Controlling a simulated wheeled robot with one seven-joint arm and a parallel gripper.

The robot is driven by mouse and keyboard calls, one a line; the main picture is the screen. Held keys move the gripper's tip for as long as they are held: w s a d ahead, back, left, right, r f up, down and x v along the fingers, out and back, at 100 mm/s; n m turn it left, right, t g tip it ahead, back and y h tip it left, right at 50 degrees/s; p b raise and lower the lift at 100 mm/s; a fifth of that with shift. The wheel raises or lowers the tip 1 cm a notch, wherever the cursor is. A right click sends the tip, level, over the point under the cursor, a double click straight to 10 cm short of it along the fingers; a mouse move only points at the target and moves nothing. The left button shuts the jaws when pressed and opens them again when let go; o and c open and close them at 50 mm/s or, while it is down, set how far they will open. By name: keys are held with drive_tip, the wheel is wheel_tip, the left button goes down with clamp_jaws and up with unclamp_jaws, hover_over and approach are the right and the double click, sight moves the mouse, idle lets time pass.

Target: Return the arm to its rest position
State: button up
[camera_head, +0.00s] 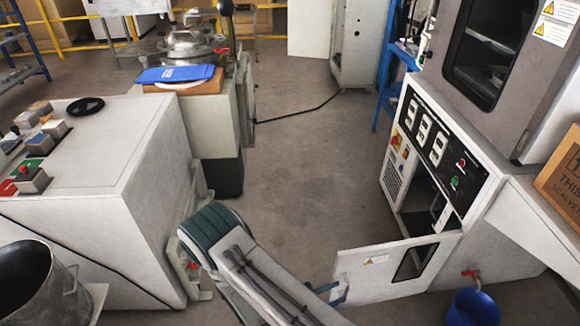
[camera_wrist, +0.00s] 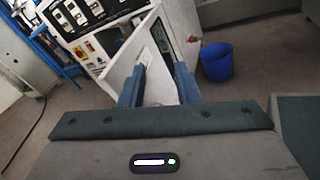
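My gripper (camera_wrist: 160,78) shows two blue fingers spread apart in the wrist view, with nothing clearly clamped between them. A white cabinet door (camera_wrist: 140,65) appears between and beyond the fingers. In the head view the open door (camera_head: 365,283) swings out low on the right. My gripper (camera_head: 334,292) is at its left end, partly hidden by my arm. I cannot tell whether the fingers touch the door. My arm (camera_head: 240,255) reaches across the bottom middle.
The grey machine with a control panel (camera_head: 440,150) stands right, its lower compartment open. A blue bucket (camera_head: 473,308) is on the floor beside the door. A white machine (camera_head: 110,180) stands close left of my arm. The middle floor (camera_head: 290,170) is clear except for a black cable.

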drive_tip(key=s+d+r+m+g+y+p, duration=0.1)
drive_tip(key=r+m+y+p, duration=0.4)
drive_tip(key=r, duration=1.1)
drive_tip(key=s+d+r+m+g+y+p, duration=0.1)
drive_tip(key=s+r+m+y+p, duration=0.3)
drive_tip(key=r, duration=1.3)
drive_tip(key=s+d+r+m+g+y+p, duration=0.1)
drive_tip(key=s+r+m+g+y+p, duration=0.1)
drive_tip(key=r+m+y+p, duration=0.4)
drive_tip(key=shift+s+r+m+y, duration=0.3)
drive_tip(key=shift+r+m, duration=1.9)
drive_tip(key=shift+r, duration=2.95)
